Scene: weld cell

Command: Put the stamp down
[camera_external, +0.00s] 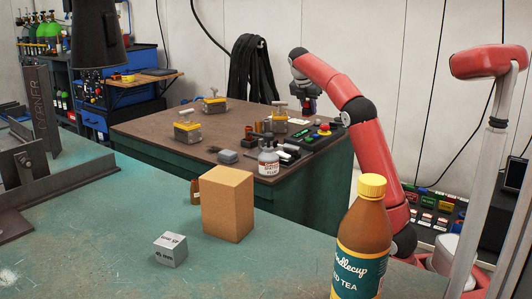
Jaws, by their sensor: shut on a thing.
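My gripper (308,103) is at the end of the red arm, pointing down above the back right part of the brown-topped table (150,128). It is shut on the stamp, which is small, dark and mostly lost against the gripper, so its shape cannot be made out. The gripper is above a dark control box with a red and yellow button (324,130), and appears apart from it. Beside it on the left stands a yellow and grey block with a T-shaped handle (279,118).
Two similar handled blocks (187,130) (214,103) stand further left on the table. A white labelled bottle (268,160) and small dark pieces crowd its right front. A cardboard box (228,205), steel cube (170,250) and tea bottle (362,240) stand on the green bench nearby.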

